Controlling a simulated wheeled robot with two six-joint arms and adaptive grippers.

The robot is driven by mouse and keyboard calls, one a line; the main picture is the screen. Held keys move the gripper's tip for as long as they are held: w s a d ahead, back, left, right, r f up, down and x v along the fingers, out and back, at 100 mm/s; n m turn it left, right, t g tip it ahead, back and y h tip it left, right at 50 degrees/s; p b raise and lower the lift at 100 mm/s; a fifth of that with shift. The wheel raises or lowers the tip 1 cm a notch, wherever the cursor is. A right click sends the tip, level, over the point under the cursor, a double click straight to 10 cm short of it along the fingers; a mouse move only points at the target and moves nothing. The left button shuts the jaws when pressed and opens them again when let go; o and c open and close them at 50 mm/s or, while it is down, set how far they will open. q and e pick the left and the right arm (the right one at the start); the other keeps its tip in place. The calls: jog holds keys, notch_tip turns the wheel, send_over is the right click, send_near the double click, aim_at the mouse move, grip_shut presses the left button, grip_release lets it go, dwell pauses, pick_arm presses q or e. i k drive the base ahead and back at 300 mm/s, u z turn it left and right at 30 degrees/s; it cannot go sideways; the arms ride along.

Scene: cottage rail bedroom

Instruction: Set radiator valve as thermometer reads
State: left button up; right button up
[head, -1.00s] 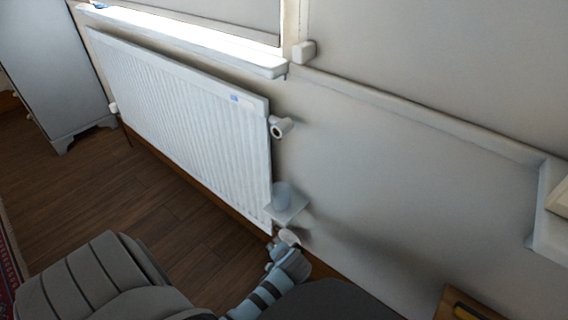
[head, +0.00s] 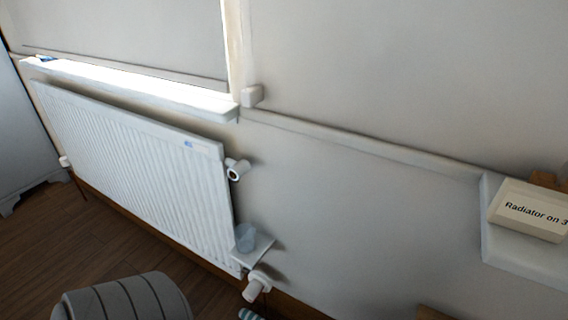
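The white radiator (head: 130,165) hangs on the wall below the window. At its right end are a white round fitting (head: 238,168) high up and a white valve knob (head: 256,287) low down. No scale can be read on either. A cream block (head: 527,210) on a ledge at the right bears the text "Radiator on 3", cut off at the picture edge. I cannot make out a thermometer. Neither gripper can be made out.
A small shelf (head: 262,247) with a bluish cup (head: 247,238) juts out just above the valve knob. A grey ribbed thing (head: 125,300) and a blue-grey striped thing (head: 250,315) show at the bottom edge. The wall right of the radiator is mostly bare.

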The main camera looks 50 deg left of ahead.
aim_at(254, 289)
jog(key=z, duration=2.2)
jog(key=k, duration=1.9)
jog(key=u, duration=2.85)
jog(key=i, duration=0.5)
jog(key=z, duration=0.05)
